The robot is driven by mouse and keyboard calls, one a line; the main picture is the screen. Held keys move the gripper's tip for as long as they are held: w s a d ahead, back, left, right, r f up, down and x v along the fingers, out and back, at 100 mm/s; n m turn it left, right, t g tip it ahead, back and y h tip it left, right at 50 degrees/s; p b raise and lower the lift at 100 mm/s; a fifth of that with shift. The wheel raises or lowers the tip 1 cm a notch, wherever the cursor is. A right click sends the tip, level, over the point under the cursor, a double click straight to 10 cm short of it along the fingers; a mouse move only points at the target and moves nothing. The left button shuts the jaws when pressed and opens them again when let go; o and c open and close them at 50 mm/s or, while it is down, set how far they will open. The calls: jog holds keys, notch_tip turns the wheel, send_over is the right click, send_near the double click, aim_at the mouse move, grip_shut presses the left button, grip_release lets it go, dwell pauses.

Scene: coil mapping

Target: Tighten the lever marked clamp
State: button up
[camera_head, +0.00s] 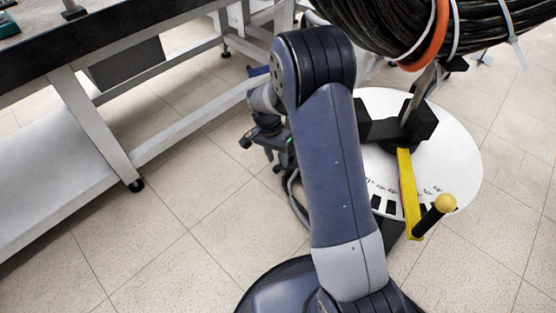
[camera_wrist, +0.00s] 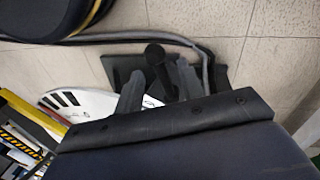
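A dark lever with a round knob (camera_wrist: 155,53) rises from a black base plate (camera_wrist: 118,66) in the wrist view. No marking can be read on it, so I cannot tell if it is the clamp lever. My gripper (camera_wrist: 161,68) has its two grey fingers apart, one on each side of the lever's stem in the picture; contact cannot be told. In the head view my gripper (camera_head: 268,138) is left of the white disc (camera_head: 455,160), and my arm hides part of that area.
A large black cable coil (camera_head: 380,25) with an orange band (camera_head: 437,40) hangs above the disc. A white-framed bench (camera_head: 90,110) stands at the left. Tiled floor (camera_head: 180,230) between bench and arm is clear.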

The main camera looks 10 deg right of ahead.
notch_tip(320, 180, up, 8)
jog(key=w+a+p, duration=0.1)
jog(key=p, duration=0.1)
jog(key=shift+a, duration=0.1)
jog(key=f+b, duration=0.1)
jog(key=f, duration=0.2)
jog(key=s+d+f+b, duration=0.1)
jog(key=f, duration=0.3)
jog(key=f+b, duration=0.1)
jog(key=f, duration=0.2)
jog(key=shift+s+d+f+b, duration=0.25)
jog(key=shift+d+f+b, duration=0.05)
jog(key=shift+f+b, duration=0.1)
jog(key=shift+r, duration=0.1)
jog(key=shift+r, duration=0.1)
